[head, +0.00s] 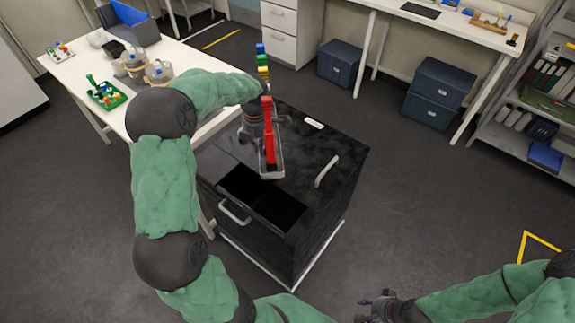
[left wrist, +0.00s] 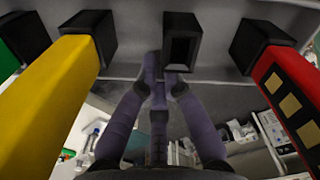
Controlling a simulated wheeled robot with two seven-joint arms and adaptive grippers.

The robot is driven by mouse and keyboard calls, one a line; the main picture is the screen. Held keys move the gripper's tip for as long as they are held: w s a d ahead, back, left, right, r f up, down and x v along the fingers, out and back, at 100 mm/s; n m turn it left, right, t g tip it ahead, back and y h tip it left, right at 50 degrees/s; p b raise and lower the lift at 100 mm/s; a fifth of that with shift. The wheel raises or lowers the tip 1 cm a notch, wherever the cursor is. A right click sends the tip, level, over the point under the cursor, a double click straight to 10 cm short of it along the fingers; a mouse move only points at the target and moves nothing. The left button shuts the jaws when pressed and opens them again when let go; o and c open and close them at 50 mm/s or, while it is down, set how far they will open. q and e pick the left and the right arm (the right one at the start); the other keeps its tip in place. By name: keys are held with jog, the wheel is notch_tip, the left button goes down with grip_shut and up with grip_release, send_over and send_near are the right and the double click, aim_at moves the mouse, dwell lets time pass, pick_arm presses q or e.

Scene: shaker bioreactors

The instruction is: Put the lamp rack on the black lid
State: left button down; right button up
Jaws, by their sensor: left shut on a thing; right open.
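The lamp rack, a grey tray (head: 272,165) with upright coloured lamps, is over the black lid (head: 325,150) of the dark cabinet in the head view. A red lamp stands nearest, with yellow, green and blue ones behind. My left gripper (head: 252,128) is shut on the rack at its left side, partly hidden by the rack and arm. The left wrist view shows my fingers (left wrist: 158,88) against the grey rack (left wrist: 215,68), with yellow and red lamps either side. Whether the rack touches the lid I cannot tell. My right gripper (head: 375,304) is open and empty, low in the head view.
A white table (head: 190,60) with flasks and a green tray (head: 107,95) stands left. Dark storage boxes (head: 339,63) stand beyond the cabinet. The floor right of the cabinet is clear.

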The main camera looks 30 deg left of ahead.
pick_arm(q)
jog(key=b, duration=0.3)
send_over(288, 174)
jog(key=a, duration=0.1)
jog(key=f, duration=0.6)
jog(key=shift+s+a+f, duration=0.15)
jog(key=shift+s, duration=0.15)
jog(key=f+b, duration=0.1)
jog(key=d+f+b, duration=0.1)
jog(key=f+b, duration=0.1)
jog(key=f, duration=0.1)
jog(key=shift+w+d, duration=0.15)
jog(key=shift+w, duration=0.2)
jog(key=shift+f, duration=0.35)
jog(key=c, duration=1.4)
grip_release()
jog(key=shift+s, duration=0.1)
